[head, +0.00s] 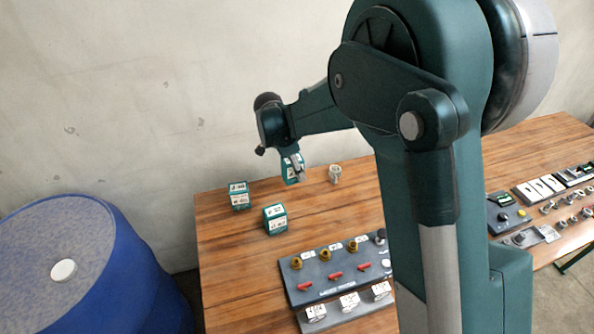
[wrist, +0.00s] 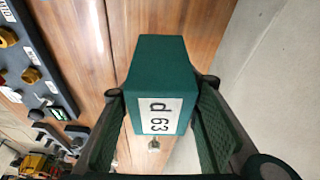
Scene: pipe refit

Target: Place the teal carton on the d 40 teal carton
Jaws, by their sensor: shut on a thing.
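My gripper (wrist: 161,88) is shut on a teal carton (wrist: 160,70), with one finger on each side of it. A white label on the held carton reads "d 63". In the head view, my gripper (head: 297,170) holds this carton (head: 290,165) above the back part of the wooden table. Two more teal cartons with white labels stand on the table, one at the back left (head: 239,195) and one nearer the front (head: 275,219). Their labels are too small to read, so I cannot tell which is d 40. The held carton is apart from both.
A small metallic cylinder (head: 335,174) stands on the wooden table (head: 225,250) right of the held carton. A grey panel (head: 310,290) with yellow knobs and red levers lies in front, beside several white blocks (head: 349,301). A blue drum (head: 90,270) stands left of the table.

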